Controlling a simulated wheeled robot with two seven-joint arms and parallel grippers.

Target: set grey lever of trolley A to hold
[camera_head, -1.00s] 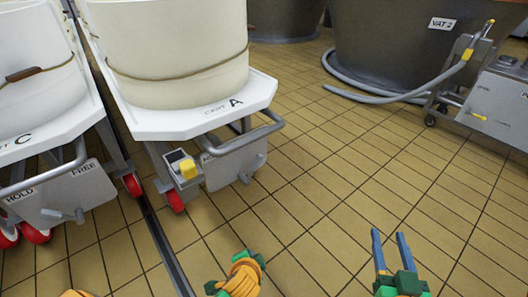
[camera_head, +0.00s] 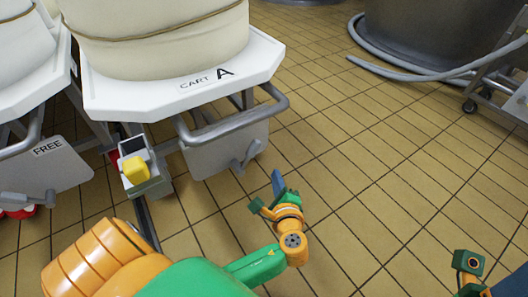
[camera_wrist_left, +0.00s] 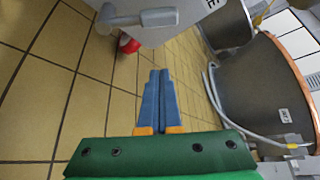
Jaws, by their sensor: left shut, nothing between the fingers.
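Trolley A (camera_head: 190,95) is a white cart marked "CART A" with a large cream vat on top. Under its grey push bar (camera_head: 235,122) is a grey plate (camera_head: 208,160) with a grey lever (camera_head: 246,156) at its lower right. The bar hides the plate's labels in the head view. In the left wrist view a grey lever (camera_wrist_left: 138,18) is at the top, with a letter "E" on the plate. My left gripper (camera_head: 278,182) is shut and empty, below and right of the lever, apart from it. My right gripper (camera_head: 470,264) is partly cut off; its fingers are not visible.
Another cart stands at left, its grey plate (camera_head: 45,165) marked "FREE". A box with a yellow knob (camera_head: 136,169) hangs left of trolley A's plate. A dark vat (camera_head: 440,35) and grey hose (camera_head: 400,75) are at the back right. The tiled floor right of trolley A is free.

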